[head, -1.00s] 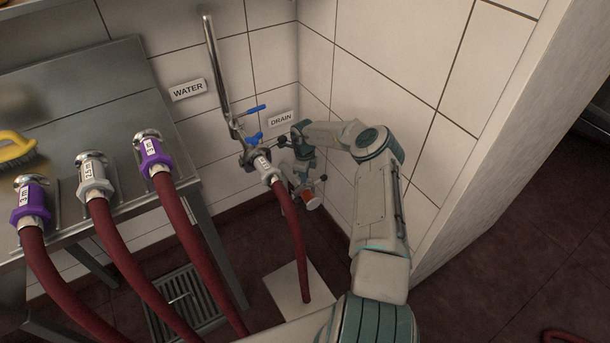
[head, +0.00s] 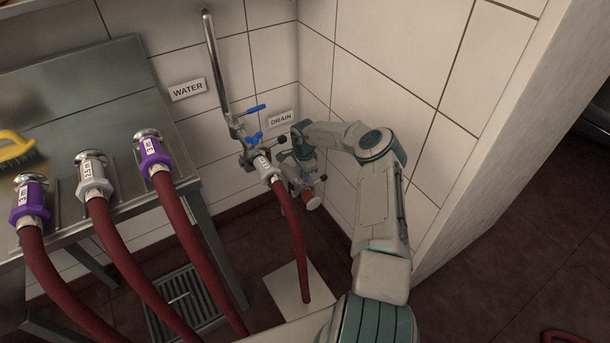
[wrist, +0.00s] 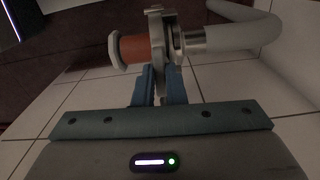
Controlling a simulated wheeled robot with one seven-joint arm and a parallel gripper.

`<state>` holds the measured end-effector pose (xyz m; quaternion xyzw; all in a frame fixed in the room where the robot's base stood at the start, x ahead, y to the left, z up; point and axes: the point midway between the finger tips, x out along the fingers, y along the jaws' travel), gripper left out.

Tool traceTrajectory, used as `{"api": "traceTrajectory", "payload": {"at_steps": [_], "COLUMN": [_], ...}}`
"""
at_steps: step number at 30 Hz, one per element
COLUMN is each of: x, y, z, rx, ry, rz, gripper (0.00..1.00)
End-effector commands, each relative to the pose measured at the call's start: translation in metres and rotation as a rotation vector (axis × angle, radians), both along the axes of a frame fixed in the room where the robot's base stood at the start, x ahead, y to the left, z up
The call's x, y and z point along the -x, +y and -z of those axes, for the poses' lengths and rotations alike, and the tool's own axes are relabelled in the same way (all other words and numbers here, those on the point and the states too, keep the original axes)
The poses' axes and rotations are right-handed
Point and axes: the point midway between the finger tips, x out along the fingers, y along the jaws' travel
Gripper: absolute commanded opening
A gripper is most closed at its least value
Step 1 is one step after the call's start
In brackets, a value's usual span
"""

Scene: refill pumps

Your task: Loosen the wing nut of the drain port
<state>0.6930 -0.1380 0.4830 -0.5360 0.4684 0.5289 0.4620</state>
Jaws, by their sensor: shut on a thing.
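The drain port (head: 312,200) sits low on the wall below the DRAIN sign (head: 282,119), with an orange-brown part at its end. In the wrist view the port shows an orange-brown section (wrist: 133,48), a pale end disc, and a grey metal clamp (wrist: 157,40) around the joint to a pale pipe (wrist: 232,38). My gripper (wrist: 160,88) has its two blue fingers close together, one on each side of the clamp's lower part, where the wing nut is. The nut itself is mostly hidden between the fingers. In the head view my arm hides the gripper's fingertips.
A red hose (head: 289,225) hangs from the water fitting just left of the drain port, close to my wrist. A steel table (head: 110,115) with three hose ends stands at left. The wall corner is close behind.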

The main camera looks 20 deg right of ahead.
Motion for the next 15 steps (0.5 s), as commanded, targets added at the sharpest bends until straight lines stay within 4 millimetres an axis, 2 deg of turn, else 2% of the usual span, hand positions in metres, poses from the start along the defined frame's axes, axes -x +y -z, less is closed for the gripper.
{"api": "traceTrajectory", "payload": {"at_steps": [15], "x": [-0.0021], "y": [0.0007], "z": [-0.0021], "rx": [-0.001], "ry": [-0.006], "rz": [-0.068], "gripper": [0.0]}}
